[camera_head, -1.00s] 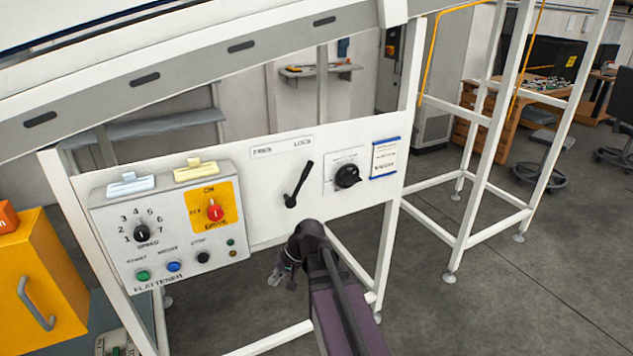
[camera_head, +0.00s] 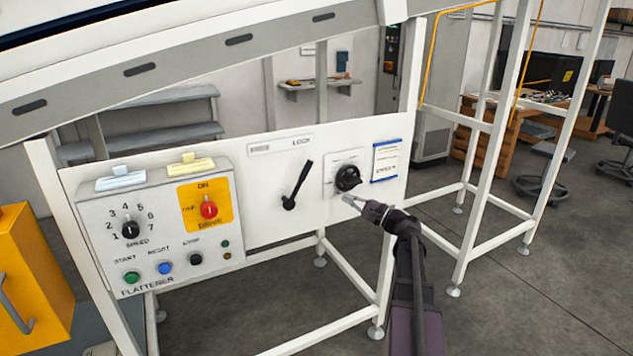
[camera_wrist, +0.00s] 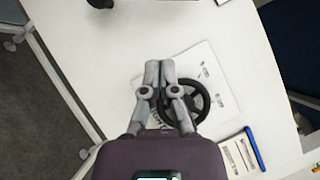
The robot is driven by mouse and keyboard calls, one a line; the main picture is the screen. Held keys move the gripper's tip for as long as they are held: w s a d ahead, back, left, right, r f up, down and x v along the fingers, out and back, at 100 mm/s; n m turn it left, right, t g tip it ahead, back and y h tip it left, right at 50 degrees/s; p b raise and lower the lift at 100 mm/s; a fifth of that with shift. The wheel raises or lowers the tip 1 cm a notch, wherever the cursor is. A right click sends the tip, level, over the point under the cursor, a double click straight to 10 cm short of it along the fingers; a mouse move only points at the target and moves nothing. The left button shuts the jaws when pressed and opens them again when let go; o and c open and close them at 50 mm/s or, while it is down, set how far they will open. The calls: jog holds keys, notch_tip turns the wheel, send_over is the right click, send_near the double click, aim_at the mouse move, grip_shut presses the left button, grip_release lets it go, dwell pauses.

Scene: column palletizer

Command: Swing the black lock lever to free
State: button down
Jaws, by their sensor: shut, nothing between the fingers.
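The black lock lever (camera_head: 299,184) is on the white panel, tilted up and to the right from its pivot, with its tip under the LOCK end of the label strip (camera_head: 281,144). In the wrist view only a dark piece shows at the top edge, which may be the lever's base. My gripper (camera_head: 350,202) is shut and empty, to the right of the lever's pivot and just below the black rotary knob. In the wrist view my gripper (camera_wrist: 160,68) has its fingertips together, overlapping the knob (camera_wrist: 184,106) in the picture. It is apart from the lever.
The round black knob (camera_head: 347,178) sits on a white plate right of the lever. A blue-edged notice (camera_head: 386,160) is further right. The grey control box (camera_head: 160,225) with buttons and dials stands out at the left. A white frame post (camera_head: 407,100) rises at the panel's right edge.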

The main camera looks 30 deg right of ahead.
jog(key=shift+s+d+r+m+t, duration=0.1)
jog(key=shift+d+r+m+t, duration=0.15)
jog(key=shift+d, duration=0.3)
jog(key=shift+s+d+r+m+t, duration=0.15)
jog(key=shift+d+t, duration=0.1)
jog(key=shift+d, duration=0.3)
jog(key=shift+w+a, duration=0.1)
jog(key=shift+w, duration=0.1)
jog(key=shift+s+a+r+p+x, duration=0.25)
jog(key=shift+p+x, duration=0.55)
jog(key=shift+x, duration=1.3)
jog(key=shift+s+a+r+p+x, duration=0.1)
jog(key=shift+s+a+p+x, duration=0.45)
jog(key=shift+x, duration=1.55)
jog(key=shift+a+r+p+x, duration=0.15)
jog(key=shift+p+x, duration=0.85)
jog(key=shift+x, duration=1.1)
jog(key=shift+r+p, duration=0.2)
jog(key=shift+p, duration=0.15)
